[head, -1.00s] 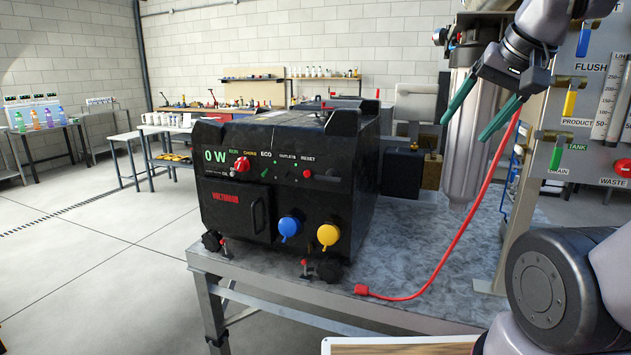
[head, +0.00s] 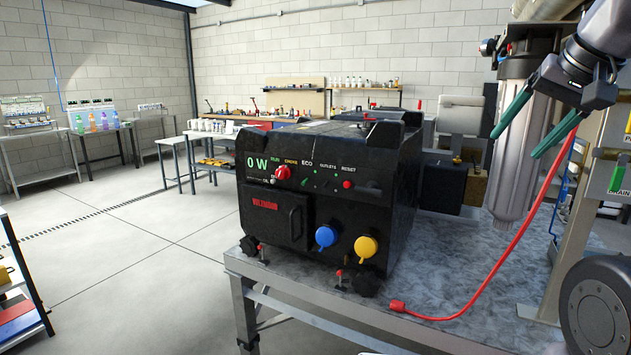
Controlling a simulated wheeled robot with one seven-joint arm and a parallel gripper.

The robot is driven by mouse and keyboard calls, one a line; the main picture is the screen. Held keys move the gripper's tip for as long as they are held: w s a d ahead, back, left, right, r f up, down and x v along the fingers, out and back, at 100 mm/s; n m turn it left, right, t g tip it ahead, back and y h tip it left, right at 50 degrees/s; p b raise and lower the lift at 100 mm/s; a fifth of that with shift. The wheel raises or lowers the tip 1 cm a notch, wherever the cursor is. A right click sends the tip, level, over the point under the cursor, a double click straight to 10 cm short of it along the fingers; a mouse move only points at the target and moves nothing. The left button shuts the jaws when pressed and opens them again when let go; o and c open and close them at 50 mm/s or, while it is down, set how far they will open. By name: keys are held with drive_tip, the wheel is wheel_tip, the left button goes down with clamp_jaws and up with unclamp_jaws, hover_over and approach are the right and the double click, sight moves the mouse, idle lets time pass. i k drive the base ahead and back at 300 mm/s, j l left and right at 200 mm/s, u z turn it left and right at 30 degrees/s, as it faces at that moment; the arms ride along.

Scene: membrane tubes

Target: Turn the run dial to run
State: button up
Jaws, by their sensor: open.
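The run dial (head: 283,172) is a red knob with a pale mark on the upper left of the black generator's front panel. Labels RUN, CHOKE and ECO stand above it, and a 0 W display is to its left. I cannot tell exactly which label the dial points at. The black generator (head: 338,215) stands on the grey bench. My gripper (head: 513,128) is at the upper right, with its green fingers apart and nothing between them. It is well to the right of the dial and above the bench.
A red cable (head: 487,288) lies on the grey bench (head: 440,330) and rises behind my gripper. Blue (head: 325,236) and yellow (head: 366,246) covers sit low on the generator's front. The floor at left is open.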

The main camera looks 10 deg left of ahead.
sight(283, 172)
drive_tip(key=i+j, duration=0.1)
drive_tip(key=j, duration=0.2)
drive_tip(key=i+j, duration=0.15)
drive_tip(key=j, duration=0.2)
drive_tip(key=i+j, duration=0.1)
drive_tip(key=j, duration=0.2)
drive_tip(key=i+j, duration=0.15)
drive_tip(key=j, duration=0.15)
